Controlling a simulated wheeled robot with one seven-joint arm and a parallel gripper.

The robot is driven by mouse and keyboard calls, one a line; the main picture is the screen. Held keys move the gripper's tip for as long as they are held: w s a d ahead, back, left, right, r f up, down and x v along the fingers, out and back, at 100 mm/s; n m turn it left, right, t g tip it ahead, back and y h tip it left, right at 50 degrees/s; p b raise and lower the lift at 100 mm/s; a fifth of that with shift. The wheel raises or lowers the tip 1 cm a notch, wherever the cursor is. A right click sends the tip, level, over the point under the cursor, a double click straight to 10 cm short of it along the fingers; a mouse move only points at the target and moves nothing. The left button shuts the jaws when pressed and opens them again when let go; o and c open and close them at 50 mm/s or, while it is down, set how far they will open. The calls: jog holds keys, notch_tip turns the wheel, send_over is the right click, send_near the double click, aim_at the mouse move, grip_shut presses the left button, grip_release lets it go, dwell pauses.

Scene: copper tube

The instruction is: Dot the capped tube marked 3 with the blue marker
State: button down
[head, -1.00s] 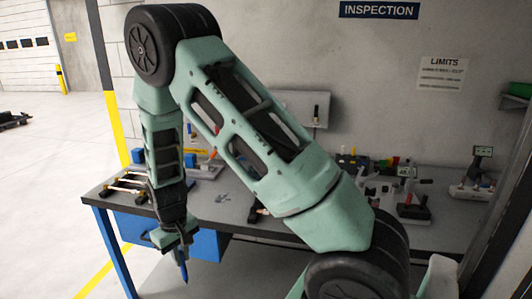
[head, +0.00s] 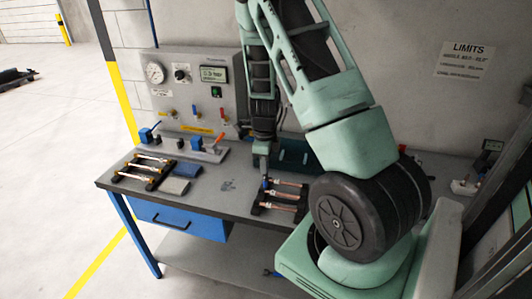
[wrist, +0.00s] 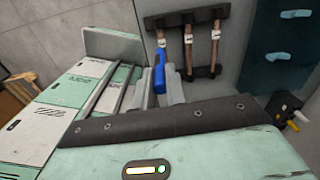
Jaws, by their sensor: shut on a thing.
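My gripper (wrist: 158,92) is shut on the blue marker (wrist: 159,72), which points down. In the head view the marker (head: 266,183) hangs just above or at the dark rack (head: 262,207) on the right part of the bench. That rack holds three copper tubes with white tags. In the wrist view the marker's far end is by the left tube (wrist: 161,42); the middle tube (wrist: 189,45) and right tube (wrist: 214,50) lie beside it. The tag numbers and caps are too small to read, and contact cannot be told.
A gauge panel (head: 190,88) and a fixture with coloured clamps (head: 185,146) stand behind. A dark teal case (head: 294,157) sits behind the right rack.

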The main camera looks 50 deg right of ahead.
aim_at(266, 186)
jog(key=shift+s+d+r+m, duration=0.15)
jog(key=shift+d+m, duration=0.05)
jog(key=shift+m, duration=0.2)
jog(key=shift+f+b, duration=2.2)
jog(key=shift+f, duration=1.25)
jog(key=shift+r+p, duration=2.5)
jog(key=shift+r, duration=0.55)
